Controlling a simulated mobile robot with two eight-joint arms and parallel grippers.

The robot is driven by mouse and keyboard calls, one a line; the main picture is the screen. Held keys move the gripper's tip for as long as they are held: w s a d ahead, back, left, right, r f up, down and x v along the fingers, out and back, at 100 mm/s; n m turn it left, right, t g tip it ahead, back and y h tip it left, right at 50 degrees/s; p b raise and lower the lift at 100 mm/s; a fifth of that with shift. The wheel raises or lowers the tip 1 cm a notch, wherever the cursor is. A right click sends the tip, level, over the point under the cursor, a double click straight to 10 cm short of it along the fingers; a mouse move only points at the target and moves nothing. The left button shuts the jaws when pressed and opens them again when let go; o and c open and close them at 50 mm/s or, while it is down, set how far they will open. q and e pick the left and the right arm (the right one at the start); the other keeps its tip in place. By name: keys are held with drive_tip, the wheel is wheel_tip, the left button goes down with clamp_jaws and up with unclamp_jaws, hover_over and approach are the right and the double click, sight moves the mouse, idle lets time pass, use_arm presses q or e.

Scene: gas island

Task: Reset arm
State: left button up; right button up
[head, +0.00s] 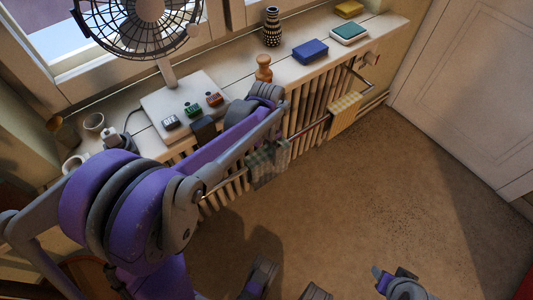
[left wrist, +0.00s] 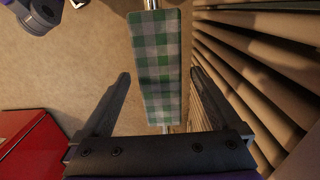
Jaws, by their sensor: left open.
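My left arm (head: 190,175) reaches in from the left across the window sill and radiator in the head view. My left gripper (left wrist: 159,74) is open, with its two dark fingers spread apart. In the left wrist view a green and grey checked cloth (left wrist: 158,65) hangs on a metal rail and shows between the fingers. I cannot tell if the fingers touch it. In the head view this cloth (head: 268,160) hangs by the radiator, close to my arm. A grey and purple part of mine (head: 400,285), which may be the right gripper, shows at the bottom edge.
The radiator (head: 308,105) runs under the sill. A yellow checked cloth (head: 343,114) hangs further along its rail. The sill bears a fan (head: 140,25), a patterned vase (head: 272,27), a wooden figure (head: 264,69) and a blue block (head: 310,51). The floor (head: 370,200) is clear.

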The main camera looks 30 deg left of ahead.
use_arm(q)
wheel_tip(320, 180, up, 7)
drive_tip(key=shift+r+p, duration=0.1)
drive_tip(key=shift+p, duration=0.6)
drive_tip(key=s+d+f+n+t, duration=0.1)
drive_tip(key=s+d+n+t, duration=0.15)
drive_tip(key=s, duration=0.65)
drive_tip(key=s+d+f+n+t, duration=0.2)
drive_tip(key=s+d, duration=0.2)
drive_tip(key=s, duration=0.5)
wheel_tip(320, 180, up, 16)
drive_tip(key=w+p, duration=0.3)
drive_tip(key=p, duration=1.1)
drive_tip(key=shift+d+f+t, duration=0.15)
drive_tip(key=shift+t, duration=0.3)
use_arm(e)
wheel_tip(320, 180, up, 18)
drive_tip(key=w, duration=0.2)
drive_tip(key=shift+t, duration=0.4)
use_arm(q)
drive_tip(key=shift+s, duration=0.25)
use_arm(e)
drive_tip(key=shift+s+f, duration=0.1)
drive_tip(key=shift+s, duration=0.05)
use_arm(q)
drive_tip(key=shift+w, duration=0.1)
